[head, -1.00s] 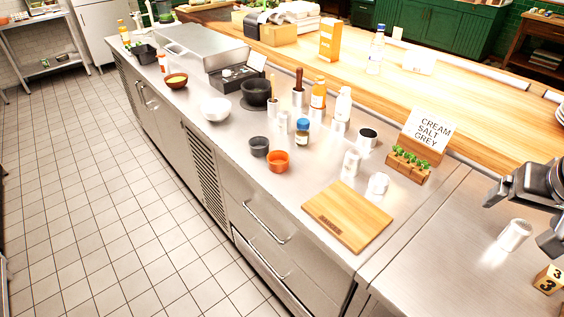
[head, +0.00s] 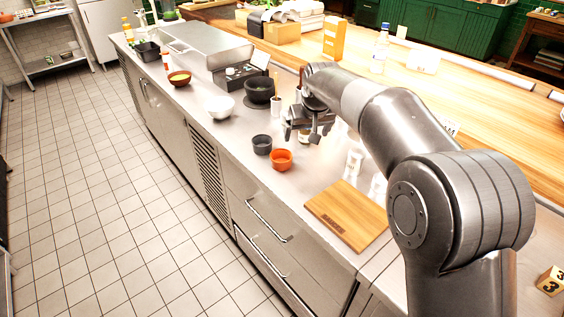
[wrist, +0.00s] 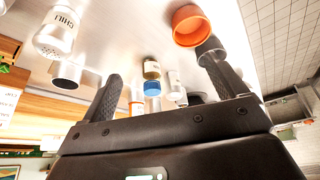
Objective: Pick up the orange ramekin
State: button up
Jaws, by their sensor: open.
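The orange ramekin (head: 281,160) stands upright on the steel counter (head: 232,140) near its front edge. It also shows at the top of the wrist view (wrist: 187,27), beyond the right finger. A dark grey ramekin (head: 262,144) stands close beside it on the left. My gripper (head: 304,136) is above the counter, behind and a little right of the orange ramekin in the head view. In the wrist view my gripper (wrist: 160,82) has its two fingers wide apart with nothing held between them. It is apart from the orange ramekin.
A wooden cutting board (head: 348,214) lies to the right. A white bowl (head: 220,106) and a black mortar (head: 259,90) stand to the left. In the wrist view a chili shaker (wrist: 57,33) and a blue-capped jar (wrist: 152,78) stand near my fingers. My arm hides several bottles.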

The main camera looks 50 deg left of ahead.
aim_at(280, 161)
jog(key=shift+n, duration=0.4)
jog(key=s+a+f, duration=0.2)
jog(key=a, duration=0.1)
jog(key=s+a+f, duration=0.1)
jog(key=a, duration=0.1)
jog(key=shift+s+a+f, duration=0.1)
jog(key=shift+s, duration=0.2)
jog(key=shift+a+f, duration=0.15)
jog(key=shift+f, duration=0.1)
jog(key=shift+g, duration=0.3)
jog(key=x, duration=1)
jog(key=shift+f, duration=0.2)
jog(key=shift+d, duration=0.2)
jog(key=shift+c, duration=0.2)
jog(key=c, duration=1)
jog(key=shift+c, duration=0.2)
jog(key=shift+r, duration=0.1)
